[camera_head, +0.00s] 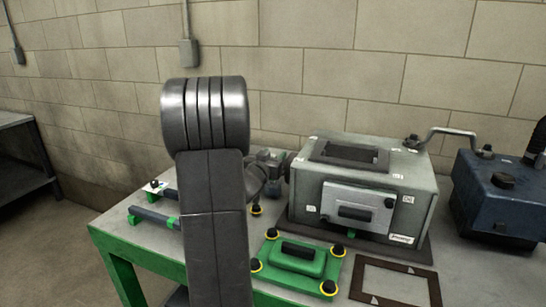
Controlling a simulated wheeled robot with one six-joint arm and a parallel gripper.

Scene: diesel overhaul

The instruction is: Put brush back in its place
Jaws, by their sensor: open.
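I cannot make out a brush in the head view. Two dark bars with green parts, a front one (150,216) and a rear one (169,195), lie at the left end of the green-edged workbench (110,243). I cannot tell what they are. My own dark arm stands upright in front of the bench and hides part of its middle. My gripper cannot be made out; it may be hidden behind the arm.
A small grey-green device (271,158) shows beside my arm. A blue machine (490,195) stands right.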

